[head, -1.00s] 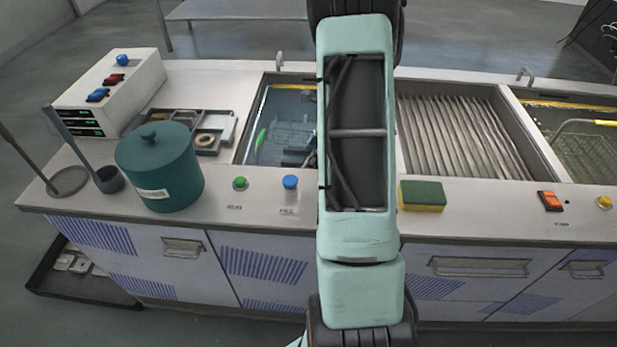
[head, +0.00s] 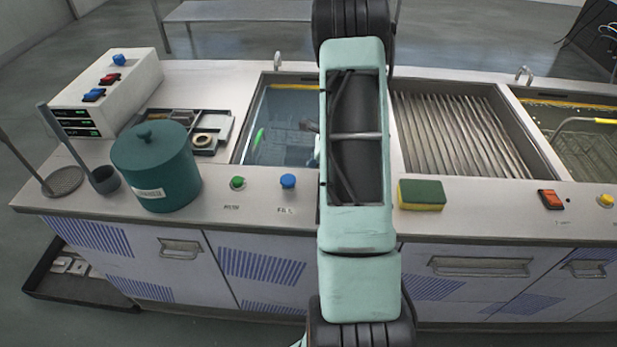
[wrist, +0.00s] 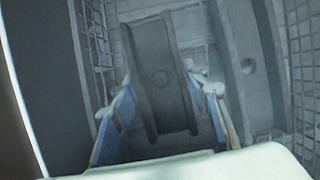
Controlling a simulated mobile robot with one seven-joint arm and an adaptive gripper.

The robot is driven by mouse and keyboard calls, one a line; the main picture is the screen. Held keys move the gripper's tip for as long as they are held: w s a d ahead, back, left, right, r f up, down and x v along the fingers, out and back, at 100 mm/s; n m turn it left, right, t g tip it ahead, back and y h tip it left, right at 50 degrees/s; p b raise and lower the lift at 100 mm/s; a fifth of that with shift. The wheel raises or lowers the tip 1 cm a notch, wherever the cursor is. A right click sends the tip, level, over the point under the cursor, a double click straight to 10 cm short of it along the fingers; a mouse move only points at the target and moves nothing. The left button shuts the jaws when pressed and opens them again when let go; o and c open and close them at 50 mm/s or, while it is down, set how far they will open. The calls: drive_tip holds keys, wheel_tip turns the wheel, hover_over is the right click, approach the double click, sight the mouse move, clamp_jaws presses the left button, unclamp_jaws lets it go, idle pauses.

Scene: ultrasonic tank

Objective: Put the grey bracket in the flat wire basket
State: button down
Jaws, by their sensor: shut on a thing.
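In the wrist view my gripper (wrist: 162,88) has its blue-and-pale fingers on either side of a grey bracket (wrist: 160,55), shut on it. The bracket is a channel-like piece with raised sides and a round mark in its middle. A second grey piece (wrist: 248,60) with a hole lies close on the right, outside the fingers. Wire mesh (wrist: 303,50) shows at the right and left of both pieces; I cannot tell whether it belongs to the flat wire basket. In the head view my arm hides most of the gripper; a small grey tip shows over the left tank (head: 238,140).
A ribbed basin (head: 465,125) lies right of my arm, then a right tank with a yellow-handled wire basket (head: 570,150). A sponge (head: 421,195), a teal lidded pot (head: 155,175), a parts tray (head: 222,130) and a control box (head: 105,95) stand on the counter.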

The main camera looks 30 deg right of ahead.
drive_tip(key=c, duration=1.1)
unclamp_jaws()
drive_tip(key=p+v, duration=0.1)
drive_tip(key=v, duration=1.1)
drive_tip(key=shift+r+p, duration=0.15)
drive_tip(key=shift+p, duration=0.15)
